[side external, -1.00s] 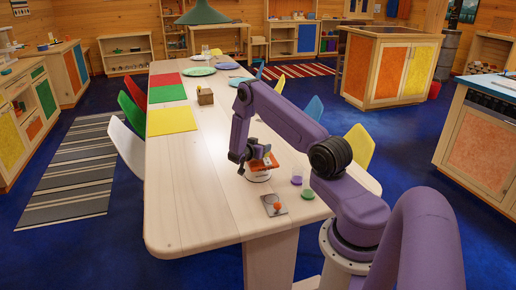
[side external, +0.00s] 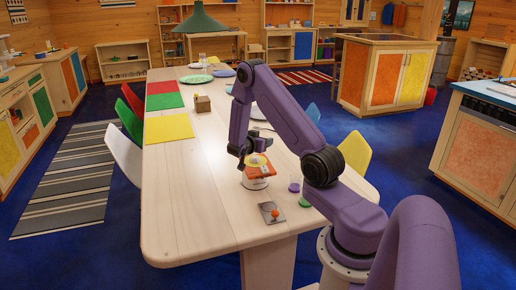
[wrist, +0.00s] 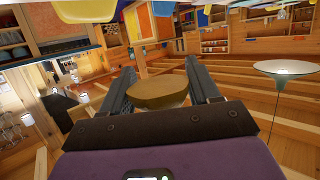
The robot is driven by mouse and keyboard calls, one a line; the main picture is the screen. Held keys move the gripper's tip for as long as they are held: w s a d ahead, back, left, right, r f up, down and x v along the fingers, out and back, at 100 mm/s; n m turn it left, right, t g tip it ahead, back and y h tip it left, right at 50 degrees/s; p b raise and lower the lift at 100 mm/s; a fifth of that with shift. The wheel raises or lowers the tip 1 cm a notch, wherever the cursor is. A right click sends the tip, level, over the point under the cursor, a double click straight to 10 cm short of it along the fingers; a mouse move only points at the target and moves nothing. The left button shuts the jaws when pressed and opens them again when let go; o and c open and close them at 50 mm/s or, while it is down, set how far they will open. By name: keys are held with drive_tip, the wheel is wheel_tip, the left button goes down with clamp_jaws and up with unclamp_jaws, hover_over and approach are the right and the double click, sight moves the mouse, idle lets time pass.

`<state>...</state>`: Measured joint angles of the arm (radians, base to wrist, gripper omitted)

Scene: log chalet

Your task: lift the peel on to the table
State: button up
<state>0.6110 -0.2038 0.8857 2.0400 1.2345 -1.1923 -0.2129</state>
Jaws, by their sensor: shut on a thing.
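In the wrist view my gripper (wrist: 160,80) is shut on a rounded tan thing (wrist: 158,97), which sits between its two fingers; I cannot tell for sure whether this is the peel. In the side view my gripper (side external: 257,152) is over the right half of the pale table (side external: 200,190). A small yellow thing (side external: 262,161) shows just under it, above an orange-red slab (side external: 258,171) on a white round base (side external: 254,183). Whether the held thing touches the slab cannot be told.
A grey card with an orange ball (side external: 272,213) lies at front right. Purple and green round things (side external: 294,186) stand by my arm. A small wooden box (side external: 202,104) and colored mats (side external: 168,127) lie farther back. The table's front left is clear.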

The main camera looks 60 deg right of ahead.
drive_tip(key=s+a+r, duration=0.4)
drive_tip(key=s+a, duration=0.2)
drive_tip(key=w+a+r+n+t+y, duration=0.4)
drive_tip(key=w+a+n+t, duration=0.45)
drive_tip(key=a, duration=0.65)
drive_tip(key=a+r+n+t+y, duration=0.3)
drive_tip(key=a, duration=0.6)
drive_tip(key=a+r+n+t+y, duration=0.2)
drive_tip(key=a+n+y, duration=0.1)
drive_tip(key=a, duration=0.6)
drive_tip(key=w+d+f+m+g+h, duration=0.1)
drive_tip(key=d+f+m+g+h, duration=0.2)
drive_tip(key=d, duration=0.6)
drive_tip(key=w+d+f+m+g+h, duration=0.15)
drive_tip(key=d+m+h, duration=0.25)
drive_tip(key=d, duration=0.6)
drive_tip(key=s+d+f+m+g+h, duration=0.3)
drive_tip(key=s+d+m+g, duration=0.4)
drive_tip(key=s+d, duration=0.5)
drive_tip(key=shift+d+f+g, duration=0.45)
drive_tip(key=shift+d+g, duration=0.25)
drive_tip(key=shift+g, duration=0.3)
drive_tip(key=shift+m, duration=0.25)
